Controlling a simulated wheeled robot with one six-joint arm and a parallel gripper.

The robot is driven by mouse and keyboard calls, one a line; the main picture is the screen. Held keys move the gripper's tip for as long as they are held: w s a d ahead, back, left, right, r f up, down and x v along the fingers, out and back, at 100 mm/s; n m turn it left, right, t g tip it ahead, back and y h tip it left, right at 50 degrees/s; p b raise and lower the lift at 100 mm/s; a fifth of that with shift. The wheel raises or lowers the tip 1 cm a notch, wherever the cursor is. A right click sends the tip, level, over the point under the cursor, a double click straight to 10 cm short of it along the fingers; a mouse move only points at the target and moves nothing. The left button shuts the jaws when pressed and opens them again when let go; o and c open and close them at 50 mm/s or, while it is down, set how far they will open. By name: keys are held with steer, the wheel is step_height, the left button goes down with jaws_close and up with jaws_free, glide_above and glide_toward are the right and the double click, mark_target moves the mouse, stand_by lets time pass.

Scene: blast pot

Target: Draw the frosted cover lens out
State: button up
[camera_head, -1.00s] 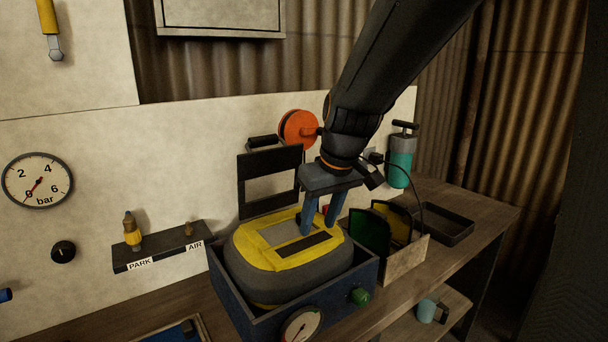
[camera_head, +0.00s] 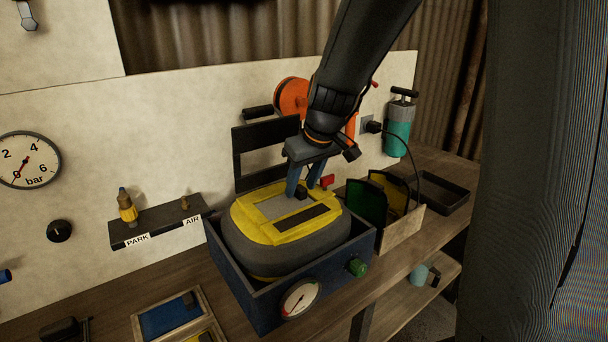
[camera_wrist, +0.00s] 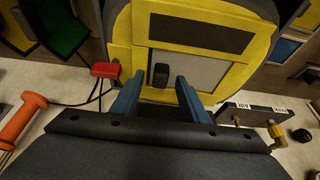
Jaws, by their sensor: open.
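A yellow and grey hood (camera_head: 252,242) lies face up in a blue box. A pale grey lens panel (camera_head: 272,208), apparently the frosted cover lens, lies in its yellow face; it also shows in the wrist view (camera_wrist: 200,70). A small black tab (camera_head: 302,192) stands at the panel's end, seen also in the wrist view (camera_wrist: 161,75). My gripper (camera_head: 303,188) is open over that end. In the wrist view its blue fingers (camera_wrist: 160,82) stand apart on either side of the tab, with gaps visible. Whether the tips touch the panel I cannot tell.
The blue box (camera_head: 232,290) has a gauge (camera_head: 300,298) and a green knob (camera_head: 357,267) on its sides. A raised black frame (camera_head: 237,155) stands behind the hood. A wooden holder (camera_head: 404,232) with coloured plates is at right, before a black tray (camera_head: 446,197).

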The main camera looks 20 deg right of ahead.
jaws_close()
stand_by(0.4)
steer(key=shift+r+p, duration=0.55)
steer(key=shift+r, duration=0.15)
stand_by(0.5)
steer(key=shift+r+p, duration=1.35)
steer(key=shift+r, duration=0.4)
